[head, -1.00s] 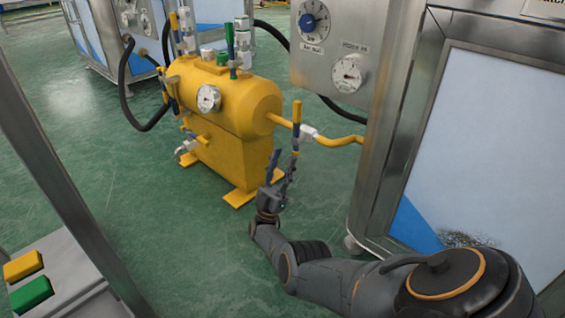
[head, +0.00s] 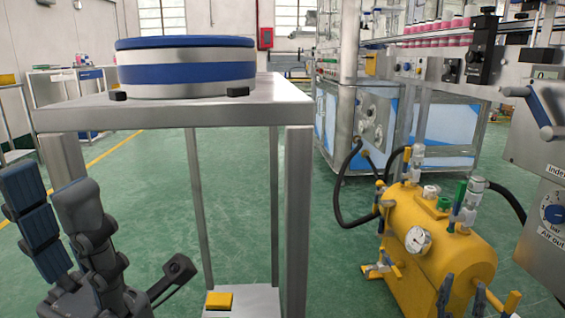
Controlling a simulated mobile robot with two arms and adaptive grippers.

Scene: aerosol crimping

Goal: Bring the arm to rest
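My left gripper (head: 49,188) is at the lower left, pointing up, in front of a metal stand. Its two dark fingers are apart with nothing between them. My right gripper (head: 462,291) shows only as two dark fingertips at the bottom edge, in front of the yellow tank (head: 462,255). They are apart, and I see nothing held between them. A yellow-tipped valve handle (head: 513,300) is just right of these fingertips. The rest of the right arm is out of the frame.
The metal stand (head: 170,115) carries a round blue and silver drum (head: 186,68). A control panel with dials (head: 545,190) stands at the right edge. Green floor is open between stand and tank.

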